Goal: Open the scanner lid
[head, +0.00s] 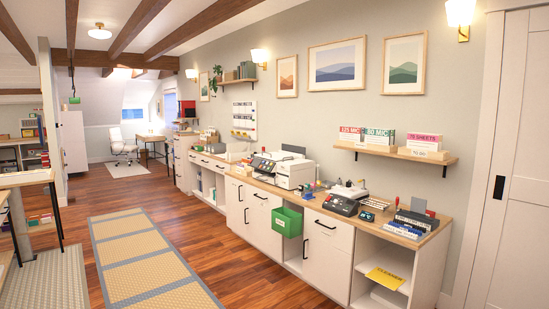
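A white and dark multifunction machine (294,173), which looks like the scanner, stands on the wooden counter along the right wall. Its top looks flat and closed, but it is too small to be certain. A dark control panel shows on its front left. Neither of my grippers is in view, and nothing is seen touching the machine.
The wooden counter (395,238) also carries a dark device (341,205) and several small items to the right. A patterned runner (150,265) lies on open floor. A side table (25,179) stands left.

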